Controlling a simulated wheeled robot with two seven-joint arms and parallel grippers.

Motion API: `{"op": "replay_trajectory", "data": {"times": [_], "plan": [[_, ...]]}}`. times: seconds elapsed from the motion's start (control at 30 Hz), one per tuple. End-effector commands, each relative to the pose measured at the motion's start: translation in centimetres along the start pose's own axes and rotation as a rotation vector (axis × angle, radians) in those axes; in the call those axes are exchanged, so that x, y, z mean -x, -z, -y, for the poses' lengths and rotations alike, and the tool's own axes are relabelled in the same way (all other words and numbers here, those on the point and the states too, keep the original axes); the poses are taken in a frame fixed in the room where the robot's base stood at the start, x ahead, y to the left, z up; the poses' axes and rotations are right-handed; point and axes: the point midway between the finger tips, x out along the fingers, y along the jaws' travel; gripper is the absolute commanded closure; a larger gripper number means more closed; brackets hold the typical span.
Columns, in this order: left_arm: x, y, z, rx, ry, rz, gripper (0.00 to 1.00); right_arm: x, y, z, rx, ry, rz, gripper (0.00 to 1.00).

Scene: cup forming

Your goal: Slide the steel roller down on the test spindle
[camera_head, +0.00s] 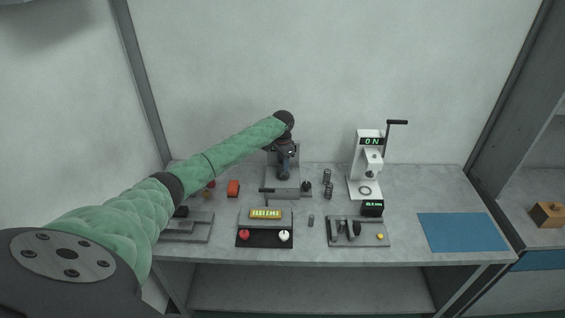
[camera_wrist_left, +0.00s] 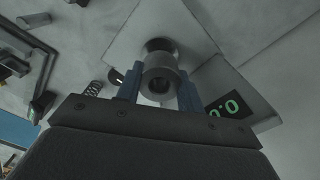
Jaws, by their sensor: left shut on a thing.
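The steel roller (camera_wrist_left: 160,82) is a short grey cylinder with a dark bore facing the camera in the left wrist view. My left gripper (camera_wrist_left: 160,92) is shut on it, one blue finger on each side. A darker round part (camera_wrist_left: 158,46) shows just beyond the roller, in line with it; I cannot tell whether it is the test spindle or how far the roller is on it. In the head view my left gripper (camera_head: 285,174) is over the grey stand (camera_head: 283,190) at the back of the bench and hides the roller and spindle. My right gripper is not in view.
In front are a black tray (camera_head: 264,238) with red and white knobs and a grey fixture (camera_head: 357,231). A blue mat (camera_head: 462,232) lies clear at right.

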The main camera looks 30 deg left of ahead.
Motion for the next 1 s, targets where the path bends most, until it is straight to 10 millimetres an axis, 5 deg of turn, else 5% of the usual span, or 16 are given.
{"op": "replay_trajectory", "data": {"times": [0.53,1.0], "plan": [[-0.7,0.0,0.0,0.000,0.000,0.000,0.87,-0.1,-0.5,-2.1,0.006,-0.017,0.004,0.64],[-1.2,0.0,0.0,0.000,0.000,0.000,0.87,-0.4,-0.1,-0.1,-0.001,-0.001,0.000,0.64]]}}
